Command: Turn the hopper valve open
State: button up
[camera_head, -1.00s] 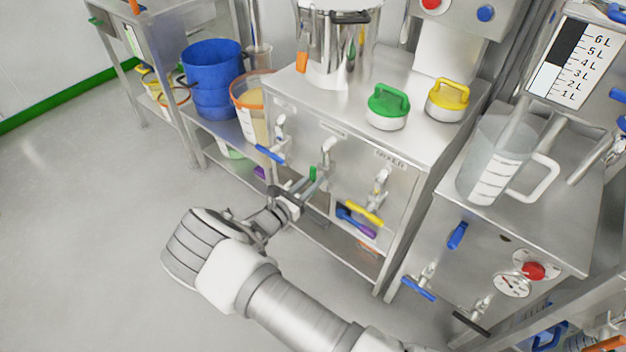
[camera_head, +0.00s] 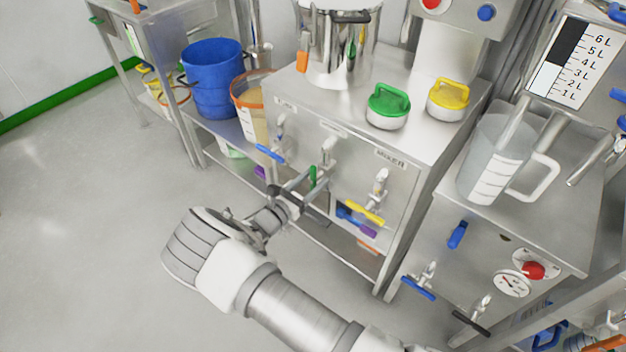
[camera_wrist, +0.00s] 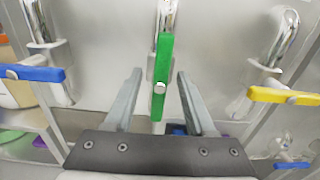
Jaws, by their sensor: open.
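Three valves on the front of the steel cabinet have coloured lever handles: a blue handle (camera_head: 270,153) at left, a green handle (camera_head: 312,176) in the middle and a yellow handle (camera_head: 362,211) at right. The label above the yellow one reads MIXER; I cannot read the other labels well enough to tell which is the hopper valve. In the wrist view the green handle (camera_wrist: 161,75) stands upright; the blue handle (camera_wrist: 32,74) and yellow handle (camera_wrist: 284,96) lie crosswise. My gripper (camera_wrist: 158,95) is open, one finger on each side of the green handle, with visible gaps.
A lower shelf under the valves holds purple and blue items. A green-handled lid (camera_head: 388,106) and a yellow-handled lid (camera_head: 447,99) sit on the cabinet top. A blue bucket (camera_head: 212,80) stands at left. The floor at left is clear.

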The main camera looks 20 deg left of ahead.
jog(key=p+v, duration=0.2)
jog(key=v, duration=1.5)
jog(key=shift+s+p, duration=0.2)
jog(key=shift+p, duration=0.15)
jog(key=shift+a, duration=0.1)
jog(key=w+d+r+m+g+h, duration=0.4)
jog(key=w+d+r+m+g, duration=0.3)
jog(key=d+r+m, duration=0.4)
jog(key=s+d+r+m+g+y, duration=0.2)
jog(key=d+r+m+g+y, duration=0.2)
jog(key=d+r+m+g, duration=0.7)
jog(key=s+d+r+m+t+y, duration=0.7)
jog(key=s+d+r+m, duration=0.2)
jog(key=s+d+r, duration=0.7)
notch_tip(320, 180, up, 17)
jog(key=p, duration=1.8)
jog(key=shift+w+d+m+p, duration=0.25)
jog(key=shift+w+m+p, duration=0.05)
